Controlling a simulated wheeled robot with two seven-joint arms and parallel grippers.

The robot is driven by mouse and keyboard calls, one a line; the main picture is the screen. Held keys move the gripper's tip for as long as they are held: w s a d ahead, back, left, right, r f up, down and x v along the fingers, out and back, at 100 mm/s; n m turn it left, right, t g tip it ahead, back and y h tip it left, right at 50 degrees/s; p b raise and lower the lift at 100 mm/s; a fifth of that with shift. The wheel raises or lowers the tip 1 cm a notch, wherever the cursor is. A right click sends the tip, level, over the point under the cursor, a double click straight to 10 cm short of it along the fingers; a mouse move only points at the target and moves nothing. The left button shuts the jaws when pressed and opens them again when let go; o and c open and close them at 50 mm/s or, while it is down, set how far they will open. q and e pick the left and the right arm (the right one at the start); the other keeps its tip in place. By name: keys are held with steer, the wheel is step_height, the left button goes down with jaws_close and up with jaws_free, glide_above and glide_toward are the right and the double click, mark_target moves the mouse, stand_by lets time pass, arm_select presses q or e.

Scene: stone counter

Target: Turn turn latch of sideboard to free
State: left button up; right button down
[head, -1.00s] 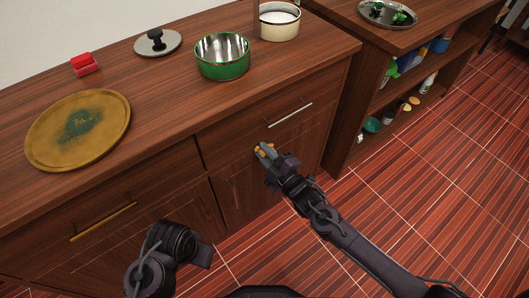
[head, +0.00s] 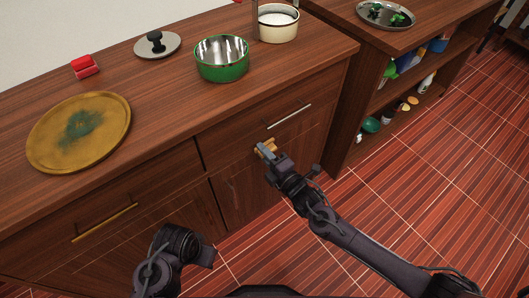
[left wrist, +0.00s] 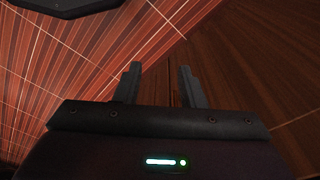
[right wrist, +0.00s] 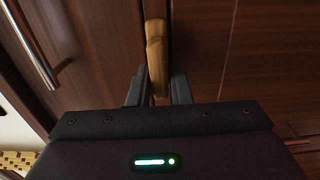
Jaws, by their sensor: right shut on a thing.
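The sideboard (head: 150,180) is dark wood, with drawers above and doors below. Its turn latch (head: 266,146) is a small tan wooden piece on the front, below the silver drawer handle. In the right wrist view the latch (right wrist: 156,50) shows as an upright tan bar between the fingers. My right gripper (head: 266,153) is shut on the latch; in the right wrist view its fingers (right wrist: 158,88) lie on both sides of it. My left gripper (left wrist: 157,84) is open and empty, low in front of the sideboard; in the head view its fingertips cannot be made out.
On the sideboard top stand a yellow plate (head: 45,145), a red object (head: 85,66), a grey lid (head: 172,46), a green bowl (head: 222,72) and a cream pot (head: 278,34). A silver handle (head: 289,117) and a brass handle (head: 104,223) stick out. Open shelves (head: 400,70) stand at right.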

arm_select(q)
steer(key=shift+r, duration=0.1)
arm_select(e)
steer(key=c, duration=1.4)
jaws_free()
